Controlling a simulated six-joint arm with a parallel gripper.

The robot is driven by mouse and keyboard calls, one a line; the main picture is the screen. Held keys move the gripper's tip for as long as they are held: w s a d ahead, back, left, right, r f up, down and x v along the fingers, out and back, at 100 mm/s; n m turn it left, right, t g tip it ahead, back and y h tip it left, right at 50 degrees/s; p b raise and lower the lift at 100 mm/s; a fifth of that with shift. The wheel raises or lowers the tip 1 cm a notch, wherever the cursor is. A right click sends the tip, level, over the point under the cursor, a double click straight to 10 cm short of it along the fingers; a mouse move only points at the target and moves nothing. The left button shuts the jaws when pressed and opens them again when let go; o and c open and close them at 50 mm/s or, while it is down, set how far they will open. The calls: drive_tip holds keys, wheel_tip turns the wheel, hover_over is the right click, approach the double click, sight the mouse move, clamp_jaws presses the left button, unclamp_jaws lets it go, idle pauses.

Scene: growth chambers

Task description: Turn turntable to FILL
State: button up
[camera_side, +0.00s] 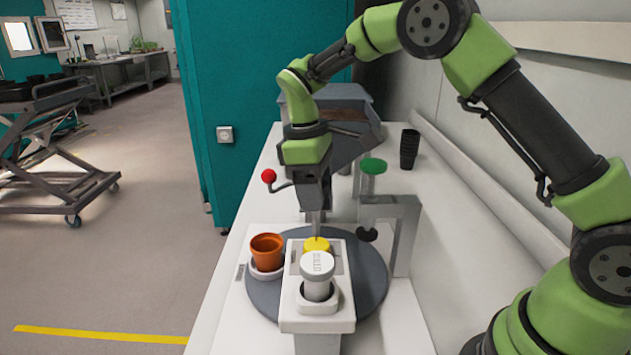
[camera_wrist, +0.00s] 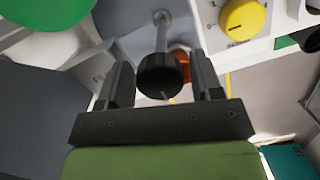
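The turntable is a round dark grey disc (camera_side: 264,297) on the white bench in the side view. An orange pot (camera_side: 267,248) sits in a white ring holder on its left part. My gripper (camera_side: 316,218) points down over the back of the turntable, behind the yellow dial. In the wrist view my gripper (camera_wrist: 162,82) has its fingers apart, with a black knob (camera_wrist: 158,75) on a metal rod showing between them. I cannot tell whether the fingers touch the knob. The orange pot is mostly hidden behind it.
A white unit with a yellow dial (camera_side: 316,245) and a white-lidded jar (camera_side: 317,272) stands at the turntable's front. A grey bracket (camera_side: 408,225) with a green-topped part (camera_side: 373,166) rises at right. A red-ball lever (camera_side: 268,176) is left of my gripper.

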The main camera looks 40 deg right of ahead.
drive_tip(key=c, duration=0.5)
drive_tip(key=shift+o, duration=0.2)
drive_tip(key=m, duration=0.4)
drive_tip(key=shift+y, duration=0.3)
drive_tip(key=shift+m, duration=1.1)
drive_tip(key=shift+m+y, duration=0.4)
drive_tip(key=shift+m, duration=0.5)
drive_tip(key=m, duration=0.4)
drive_tip(key=shift+y, duration=0.3)
